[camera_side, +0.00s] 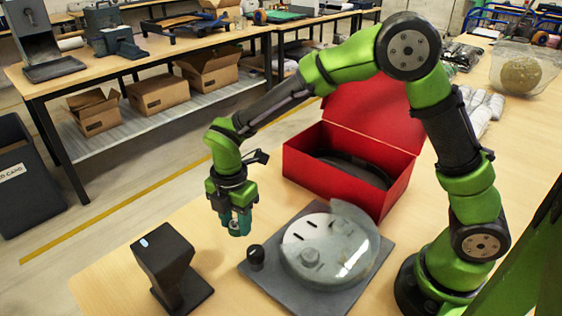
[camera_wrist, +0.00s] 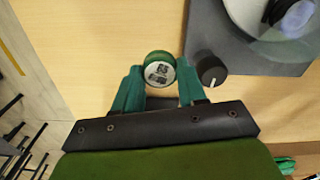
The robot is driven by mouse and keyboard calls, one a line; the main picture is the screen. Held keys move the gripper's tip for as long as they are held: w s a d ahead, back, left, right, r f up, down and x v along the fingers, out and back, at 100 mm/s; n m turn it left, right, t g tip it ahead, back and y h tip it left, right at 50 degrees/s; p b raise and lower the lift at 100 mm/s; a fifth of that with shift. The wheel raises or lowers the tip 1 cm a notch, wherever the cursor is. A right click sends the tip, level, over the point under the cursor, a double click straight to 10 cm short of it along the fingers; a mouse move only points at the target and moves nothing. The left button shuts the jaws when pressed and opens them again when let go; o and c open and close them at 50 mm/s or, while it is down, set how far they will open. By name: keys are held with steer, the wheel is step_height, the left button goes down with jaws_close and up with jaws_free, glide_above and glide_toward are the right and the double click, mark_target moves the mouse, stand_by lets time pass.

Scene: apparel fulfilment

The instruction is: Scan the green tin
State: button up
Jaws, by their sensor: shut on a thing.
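The green tin (camera_wrist: 160,69) is small and round, with a green rim and a pale face carrying dark markings. It sits between the teal fingertips of my gripper (camera_side: 235,224), which is shut on it. In the side view the tin is hard to tell from the fingers. My gripper points down and holds the tin above the wooden table. A black stand with a slanted head (camera_side: 163,252) and a small bluish-white light, which looks like the scanner, stands on the table to the left of my gripper and nearer the camera.
A grey base (camera_side: 257,270) with a round, clear-lidded device (camera_side: 305,240) and black knob (camera_side: 256,256) lies right of my gripper. Behind it is an open red box (camera_side: 300,166) with a dark item inside. The table between the black stand and the grey base is clear.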

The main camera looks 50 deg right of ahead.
steer(key=shift+w+r+n, duration=0.15)
steer(key=shift+w+n, duration=0.1)
steer(key=shift+n, duration=0.15)
steer(key=shift+a+n, duration=0.2)
steer(key=shift+n, duration=0.2)
steer(key=shift+a+f, duration=0.6)
steer(key=shift+a, duration=0.25)
steer(key=shift+a+f, duration=0.6)
steer(key=shift+a, duration=0.3)
steer(key=shift+a+f, duration=0.6)
steer(key=shift+a, duration=0.25)
steer(key=shift+d, duration=0.1)
steer(key=shift+d+r, duration=0.7)
steer(key=shift+r, duration=0.25)
steer(key=shift+d+r, duration=0.7)
steer(key=shift+r, duration=0.25)
steer(key=shift+d+r, duration=0.7)
steer(key=shift+r, duration=0.25)
